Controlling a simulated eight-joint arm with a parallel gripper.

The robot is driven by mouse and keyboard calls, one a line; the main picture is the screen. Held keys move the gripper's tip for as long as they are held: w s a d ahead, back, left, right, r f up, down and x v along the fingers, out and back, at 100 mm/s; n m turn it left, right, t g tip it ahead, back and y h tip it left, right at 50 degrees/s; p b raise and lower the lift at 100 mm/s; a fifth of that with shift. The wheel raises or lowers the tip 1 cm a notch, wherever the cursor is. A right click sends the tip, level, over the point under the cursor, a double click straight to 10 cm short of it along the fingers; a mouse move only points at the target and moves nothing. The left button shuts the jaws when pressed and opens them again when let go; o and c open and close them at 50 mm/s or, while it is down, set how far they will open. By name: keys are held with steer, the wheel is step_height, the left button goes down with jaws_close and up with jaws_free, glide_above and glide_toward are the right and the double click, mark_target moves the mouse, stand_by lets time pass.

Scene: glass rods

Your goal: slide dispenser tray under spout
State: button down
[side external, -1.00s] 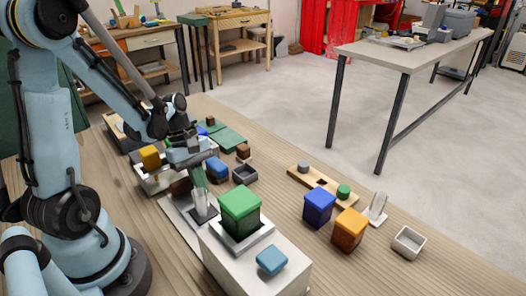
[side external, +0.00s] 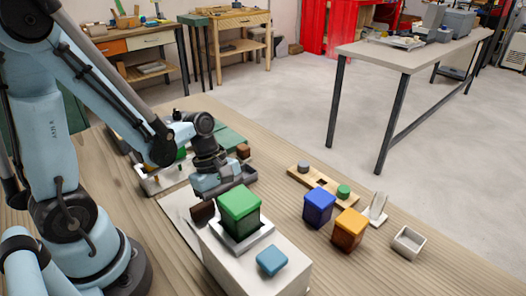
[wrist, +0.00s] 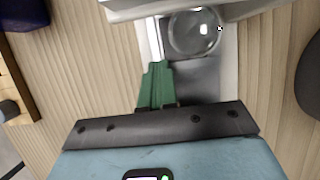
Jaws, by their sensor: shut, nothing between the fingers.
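The white dispenser box (side external: 250,262) stands at the front of the table. In the wrist view a round clear glass (wrist: 195,34) stands on a grey metal tray (wrist: 203,78), close to a white edge at the top. My gripper has green fingers (wrist: 155,78), shut and empty. They appear beside the tray's left side, near the glass; contact cannot be told. In the side view my gripper's body is behind the green-lidded jar, and its fingers, the glass and tray are hidden.
A light blue block (side external: 271,261) lies on the dispenser box. A brown block (side external: 202,211) is beside it.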

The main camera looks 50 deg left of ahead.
steer(key=shift+v, duration=5.05)
steer(key=s+a+r, duration=0.2)
steer(key=s+a, duration=0.1)
steer(key=a, duration=1)
steer(key=x, duration=1)
steer(key=shift+w, duration=0.2)
steer(key=d, duration=0.2)
steer(key=shift+d+r, duration=0.1)
steer(key=shift+d, duration=0.9)
steer(key=shift+d, duration=2.9)
